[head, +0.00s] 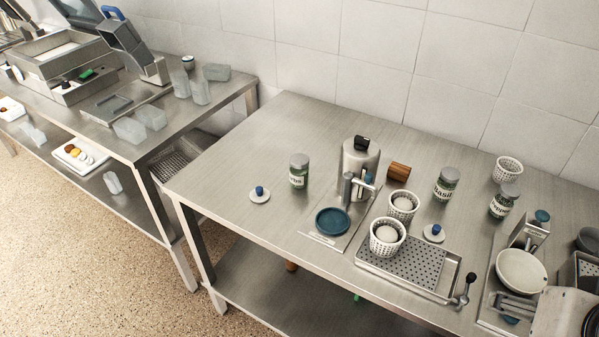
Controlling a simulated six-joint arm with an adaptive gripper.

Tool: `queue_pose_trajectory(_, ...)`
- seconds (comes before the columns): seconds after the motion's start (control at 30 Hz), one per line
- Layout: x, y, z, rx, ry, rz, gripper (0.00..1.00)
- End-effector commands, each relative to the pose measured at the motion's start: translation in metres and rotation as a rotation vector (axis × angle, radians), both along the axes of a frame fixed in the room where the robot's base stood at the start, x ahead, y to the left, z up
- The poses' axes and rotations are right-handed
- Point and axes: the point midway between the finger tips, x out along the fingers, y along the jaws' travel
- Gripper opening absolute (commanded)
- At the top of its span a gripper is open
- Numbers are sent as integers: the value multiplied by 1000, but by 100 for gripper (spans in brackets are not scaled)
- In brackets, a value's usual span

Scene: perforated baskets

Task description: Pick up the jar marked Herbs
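Three glass jars with grey lids and white labels stand upright on the steel table. The left jar (299,171) stands apart, left of the metal canister; its label is turned partly away and too small to read surely. The middle jar (445,184) has a label that seems to read Basil. The right jar (504,201) has a label I cannot read clearly. I cannot tell for sure which one is marked Herbs. My gripper is not clearly seen; no fingers show near any jar.
A metal canister (360,158), a blue dish (332,221) and a brown cylinder (398,172) stand near the middle. A blue-knobbed lid (259,195) lies near the left jar. The table's left end is mostly clear.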

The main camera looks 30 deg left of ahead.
Motion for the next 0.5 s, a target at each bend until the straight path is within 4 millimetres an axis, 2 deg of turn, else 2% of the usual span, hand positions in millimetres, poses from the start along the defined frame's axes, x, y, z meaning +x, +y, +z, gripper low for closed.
queue_pose_trajectory(0.1,28,18,4,13,-29,37,59)
queue_pose_trajectory(0.5,114,88,13,67,-142,141,59)
